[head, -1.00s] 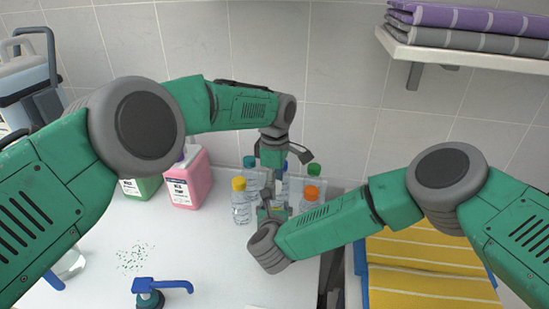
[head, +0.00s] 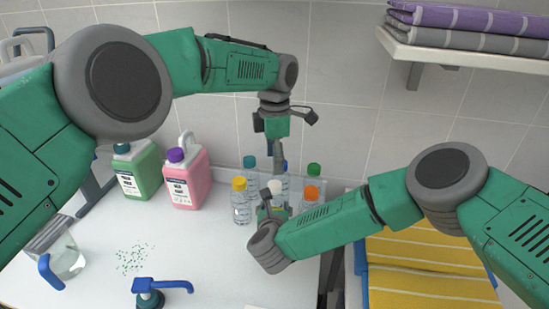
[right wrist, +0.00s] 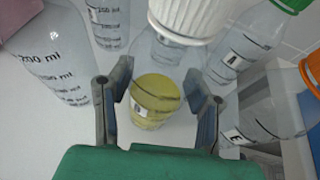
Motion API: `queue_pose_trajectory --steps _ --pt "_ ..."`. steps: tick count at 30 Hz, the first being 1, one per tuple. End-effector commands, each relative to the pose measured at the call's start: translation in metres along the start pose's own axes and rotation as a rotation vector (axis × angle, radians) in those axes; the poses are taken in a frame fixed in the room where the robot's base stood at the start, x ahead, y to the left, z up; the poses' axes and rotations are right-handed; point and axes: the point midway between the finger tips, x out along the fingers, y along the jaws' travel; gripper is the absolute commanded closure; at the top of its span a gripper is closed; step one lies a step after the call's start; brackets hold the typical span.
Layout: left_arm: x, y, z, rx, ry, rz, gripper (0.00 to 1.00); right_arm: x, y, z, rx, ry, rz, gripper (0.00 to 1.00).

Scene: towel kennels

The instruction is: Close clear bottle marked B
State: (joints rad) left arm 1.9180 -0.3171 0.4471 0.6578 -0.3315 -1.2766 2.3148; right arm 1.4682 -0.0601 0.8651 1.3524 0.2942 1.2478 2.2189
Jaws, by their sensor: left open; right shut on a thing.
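A clear bottle with yellowish contents (right wrist: 158,95) stands between the fingers of my right gripper (head: 268,212), which also shows in the right wrist view (right wrist: 158,100). That gripper is shut on it. A white ribbed cap (head: 275,187) sits at the bottle's top; it also shows large in the right wrist view (right wrist: 187,14). The bottle's label is partly hidden and I cannot read its letter. My left gripper (head: 276,152) is open and empty, above the white cap and apart from it.
Clear bottles with yellow (head: 240,205), teal (head: 249,163), blue, green (head: 313,170) and orange (head: 312,192) caps crowd round the held bottle.

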Motion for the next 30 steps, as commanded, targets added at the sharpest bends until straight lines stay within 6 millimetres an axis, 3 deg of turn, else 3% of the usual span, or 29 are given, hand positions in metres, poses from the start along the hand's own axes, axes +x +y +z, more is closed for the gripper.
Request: queue_pose_trajectory --steps 7,8,9,10,22,30 --pt "0.000 0.000 0.000 0.000 0.000 0.000 0.45 0.000 0.000 -0.001 0.000 0.002 0.000 1.00" --pt "0.000 0.000 0.000 0.000 0.000 0.000 0.45 0.000 0.000 -0.001 0.000 0.002 0.000 0.48" --pt "0.000 0.000 0.000 0.000 0.000 0.000 0.45 0.000 0.000 -0.001 0.000 0.002 0.000 0.34" --pt "0.000 0.000 0.000 0.000 0.000 0.000 0.45 0.000 0.000 -0.001 0.000 0.002 0.000 0.31" --pt "-0.001 0.000 0.000 0.000 0.000 0.001 0.45 -0.006 0.000 0.000 0.000 0.001 0.001 0.31" --pt "-0.001 0.000 0.000 0.000 0.000 0.001 0.45 -0.054 0.000 -0.001 0.000 0.003 0.003 0.31"
